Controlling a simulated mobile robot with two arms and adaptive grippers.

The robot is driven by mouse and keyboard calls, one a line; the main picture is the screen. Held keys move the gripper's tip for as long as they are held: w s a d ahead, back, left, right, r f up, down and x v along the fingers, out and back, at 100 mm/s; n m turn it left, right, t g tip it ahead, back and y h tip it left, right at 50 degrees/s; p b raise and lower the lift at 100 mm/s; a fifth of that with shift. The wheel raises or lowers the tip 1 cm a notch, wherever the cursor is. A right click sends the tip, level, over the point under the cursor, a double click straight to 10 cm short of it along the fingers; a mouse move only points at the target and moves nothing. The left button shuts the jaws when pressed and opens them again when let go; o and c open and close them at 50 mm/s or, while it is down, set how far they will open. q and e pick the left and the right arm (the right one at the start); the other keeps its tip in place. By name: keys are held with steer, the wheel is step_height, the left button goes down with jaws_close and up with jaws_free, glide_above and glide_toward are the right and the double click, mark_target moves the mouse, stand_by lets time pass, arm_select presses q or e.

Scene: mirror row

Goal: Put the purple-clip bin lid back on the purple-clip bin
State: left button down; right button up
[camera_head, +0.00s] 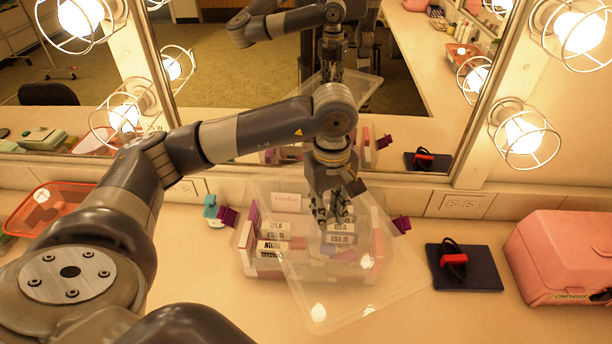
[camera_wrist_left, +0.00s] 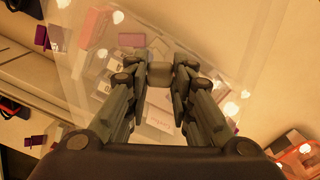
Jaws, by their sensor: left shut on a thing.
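The purple-clip bin (camera_head: 262,266) is a clear box with labelled packets inside, standing on the counter near the mirror. A purple clip shows at its left end (camera_head: 228,216) and another at its right end (camera_head: 402,224). The clear, flat purple-clip bin lid (camera_head: 375,297) is over the bin, turned askew, with one corner reaching past the bin's front. Whether the lid touches the bin's rim I cannot tell. My right gripper is not in view.
A dark pad (camera_head: 482,278) with a red and black item (camera_head: 453,260) lies right of the bin. A pink case (camera_head: 565,258) stands farther right. An orange tray (camera_head: 45,205) is at the left. The mirror and caged bulbs stand behind. The front counter is clear.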

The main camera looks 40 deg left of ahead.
arm_select(q)
steer(key=w+a+n, duration=0.2)
steer(key=n, duration=0.2)
steer(key=w+a+f+n, duration=0.1)
steer(key=w+a+n, duration=0.1)
steer(key=a+n, duration=0.1)
steer(key=w+a+n, duration=0.2)
steer(key=a+n, duration=0.1)
steer(key=n, duration=0.2)
steer(key=shift+w+a+f+n, duration=0.1)
steer(key=shift+w+f+n, duration=0.2)
steer(key=shift+f, duration=0.05)
steer(key=shift+f+b, duration=1)
steer(key=shift+f, duration=0.3)
steer(key=shift+f+b, duration=1.9)
steer(key=shift+f, duration=1.05)
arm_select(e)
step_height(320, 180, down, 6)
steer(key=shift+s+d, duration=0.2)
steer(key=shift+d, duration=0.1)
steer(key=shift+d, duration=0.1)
arm_select(q)
steer(key=c, duration=1.3)
jaws_free()
steer(key=shift+r, duration=0.1)
